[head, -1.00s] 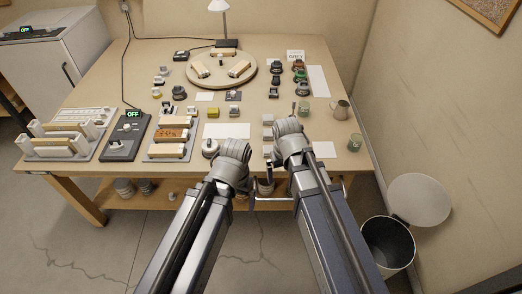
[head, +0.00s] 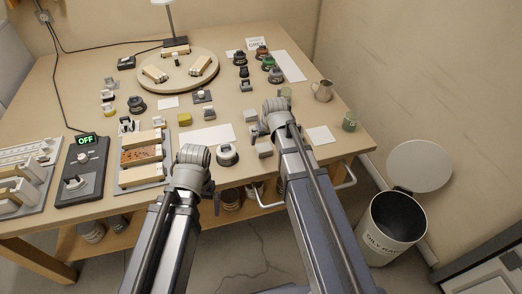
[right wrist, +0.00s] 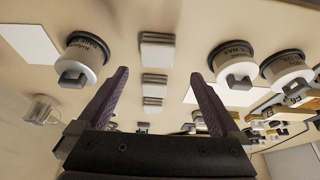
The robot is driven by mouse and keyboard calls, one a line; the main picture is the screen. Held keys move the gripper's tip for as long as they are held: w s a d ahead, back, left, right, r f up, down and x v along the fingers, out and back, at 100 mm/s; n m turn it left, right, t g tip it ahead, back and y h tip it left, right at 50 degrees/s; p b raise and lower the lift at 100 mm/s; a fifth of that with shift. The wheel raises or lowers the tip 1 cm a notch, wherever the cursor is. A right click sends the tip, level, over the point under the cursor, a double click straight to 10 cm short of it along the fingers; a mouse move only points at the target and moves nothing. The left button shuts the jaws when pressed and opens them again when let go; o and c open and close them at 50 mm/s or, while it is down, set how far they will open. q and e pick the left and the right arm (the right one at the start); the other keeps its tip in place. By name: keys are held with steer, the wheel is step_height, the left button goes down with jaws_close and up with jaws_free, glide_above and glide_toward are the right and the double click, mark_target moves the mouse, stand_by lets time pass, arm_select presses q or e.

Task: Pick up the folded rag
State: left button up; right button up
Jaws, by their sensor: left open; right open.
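Small grey layered pads that look like folded rags stand in a row on the bench. In the head view one pad (head: 249,116) is beside my right gripper and another (head: 264,150) is nearer the front edge. In the right wrist view three pads (right wrist: 157,50) line up between and beyond the fingers. My right gripper (right wrist: 158,80) is open and empty; in the head view (head: 256,132) it hangs over the row. My left gripper (head: 215,197) is open, low by the bench's front edge, and mostly hidden by its own wrist.
White lidded jars (right wrist: 85,58) flank the pads, one also near the front edge (head: 228,155). A yellow block (head: 184,119), a round turntable (head: 177,70), a metal pitcher (head: 323,90) and a green glass (head: 350,121) stand around. An open bin (head: 396,222) stands right of the bench.

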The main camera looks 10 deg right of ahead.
mark_target(264, 147)
steer(key=b+x, duration=0.2)
steer(key=shift+w+f, duration=0.1)
steer(key=shift+f, duration=0.25)
steer(key=b+x, duration=0.5)
steer(key=shift+d+f, duration=0.15)
steer(key=shift+d, duration=0.1)
steer(key=shift+c, duration=0.2)
steer(key=c, duration=1.3)
steer(key=shift+r, duration=0.2)
step_height(264, 147, up, 10)
steer(key=p, duration=1)
